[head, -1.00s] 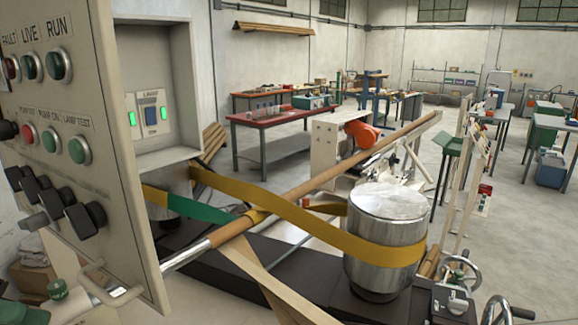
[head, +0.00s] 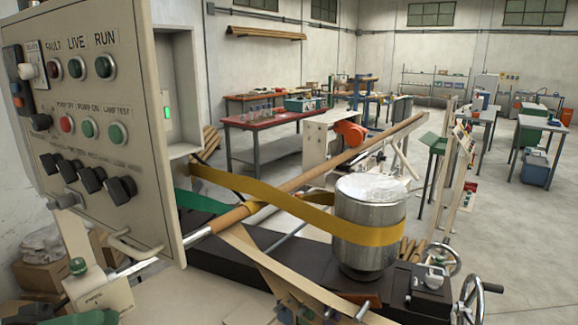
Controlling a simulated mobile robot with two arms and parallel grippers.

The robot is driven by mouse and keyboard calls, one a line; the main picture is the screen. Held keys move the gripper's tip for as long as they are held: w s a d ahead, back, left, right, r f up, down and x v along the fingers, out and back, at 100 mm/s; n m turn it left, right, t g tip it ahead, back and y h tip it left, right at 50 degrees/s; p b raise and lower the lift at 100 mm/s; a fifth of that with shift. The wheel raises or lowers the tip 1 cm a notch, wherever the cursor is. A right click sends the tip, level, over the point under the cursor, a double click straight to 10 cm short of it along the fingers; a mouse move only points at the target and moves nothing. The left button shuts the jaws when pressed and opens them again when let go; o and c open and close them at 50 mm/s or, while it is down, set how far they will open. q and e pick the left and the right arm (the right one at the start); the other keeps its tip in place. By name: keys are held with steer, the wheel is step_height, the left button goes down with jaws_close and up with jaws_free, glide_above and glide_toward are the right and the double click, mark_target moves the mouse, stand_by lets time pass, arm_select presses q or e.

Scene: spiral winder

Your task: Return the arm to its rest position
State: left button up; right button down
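I cannot make out either of my grippers or an arm in the head view. The spiral winder fills the foreground. Its control panel (head: 100,180) stands at the left, and a brown tube on a mandrel (head: 290,187) slants up to the right from behind it. A yellow belt (head: 285,205) runs around a metal drum (head: 371,200), and a green belt (head: 203,203) shows beside the panel. A pale paper strip (head: 262,262) runs from the tube down toward the lower edge.
Handwheels (head: 468,298) stick out at the lower right. A red-topped bench (head: 275,117) stands behind the winder. A rack of pale boards (head: 455,175) stands to the right of the drum. The grey floor (head: 530,240) at the right is open.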

arm_select(q)
steer(key=w+d+f+n+t+y, duration=0.3)
steer(key=w+d+f+t+y, duration=0.25)
steer(key=f, duration=0.45)
steer(key=w+d+f+n+t+y, duration=0.2)
steer(key=d+f+n+t+y, duration=0.3)
steer(key=f+y, duration=0.4)
steer(key=s+a+f+m+g+y, duration=0.1)
steer(key=s+f+m+g+y, duration=0.15)
steer(key=s+f+g, duration=0.5)
steer(key=s+a+f+m+g+y, duration=0.1)
steer(key=s+a+f+g+y, duration=0.2)
steer(key=s+f, duration=0.8)
steer(key=s+d+f+b, duration=0.1)
steer(key=s+f, duration=0.1)
steer(key=f, duration=1)
steer(key=s+f+b, duration=0.1)
steer(key=s+f, duration=0.1)
steer(key=f, duration=0.9)
steer(key=s+a+f+g+b, duration=0.1)
steer(key=s+a+f+g, duration=0.1)
steer(key=s+f, duration=1.5)
steer(key=shift+s+a+f+y, duration=0.35)
steer(key=shift+a+f+y, duration=0.1)
steer(key=shift+f, duration=0.5)
arm_select(e)
steer(key=f, duration=0.1)
steer(key=s+f, duration=0.1)
steer(key=f, duration=0.1)
steer(key=shift+f, duration=0.1)
